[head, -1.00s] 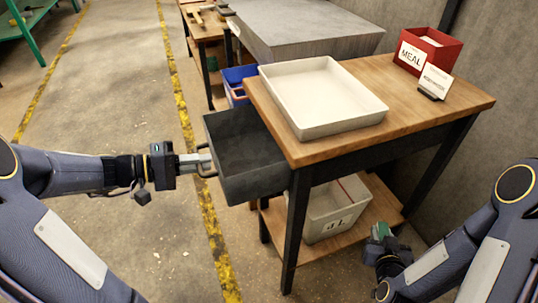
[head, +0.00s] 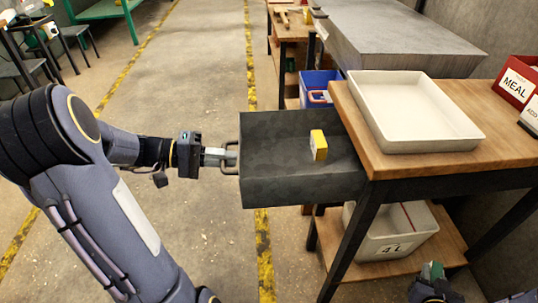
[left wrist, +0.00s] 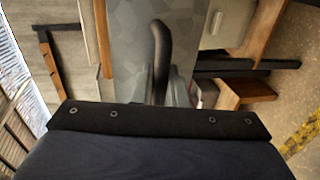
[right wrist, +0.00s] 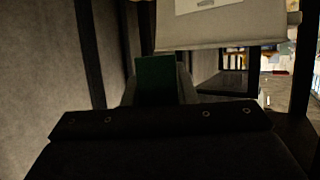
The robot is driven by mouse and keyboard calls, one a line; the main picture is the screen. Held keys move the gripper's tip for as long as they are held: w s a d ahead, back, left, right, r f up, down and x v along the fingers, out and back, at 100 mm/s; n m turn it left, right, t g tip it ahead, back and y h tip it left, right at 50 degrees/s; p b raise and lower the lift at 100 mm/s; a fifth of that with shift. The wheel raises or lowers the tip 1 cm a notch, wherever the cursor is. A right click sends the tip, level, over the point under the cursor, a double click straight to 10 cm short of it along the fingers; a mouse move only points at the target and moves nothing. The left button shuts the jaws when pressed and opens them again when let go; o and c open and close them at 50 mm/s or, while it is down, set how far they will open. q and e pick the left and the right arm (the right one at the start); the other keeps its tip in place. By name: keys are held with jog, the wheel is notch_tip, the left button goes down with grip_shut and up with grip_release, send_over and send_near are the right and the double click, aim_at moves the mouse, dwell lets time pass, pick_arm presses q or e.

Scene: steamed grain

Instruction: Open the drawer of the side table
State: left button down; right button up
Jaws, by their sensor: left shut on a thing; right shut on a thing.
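The side table (head: 500,135) has a wooden top and a dark frame. Its grey drawer (head: 285,185) is pulled far out to the left. A small yellow and white box (head: 319,146) stands inside the drawer. My left gripper (head: 228,157) is shut on the drawer's dark handle (head: 237,145); the handle also shows in the left wrist view (left wrist: 161,50). My right gripper (head: 432,272) is low at the right, beside the table's lower shelf.
A white tray (head: 470,135) and a red MEAL bin (head: 518,82) stand on the tabletop. A light bin (head: 385,245) sits on the lower shelf (head: 440,247). A blue crate (head: 313,85) is behind the drawer.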

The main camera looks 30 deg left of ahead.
pick_arm(q)
jog(key=c, duration=1.8)
grip_release()
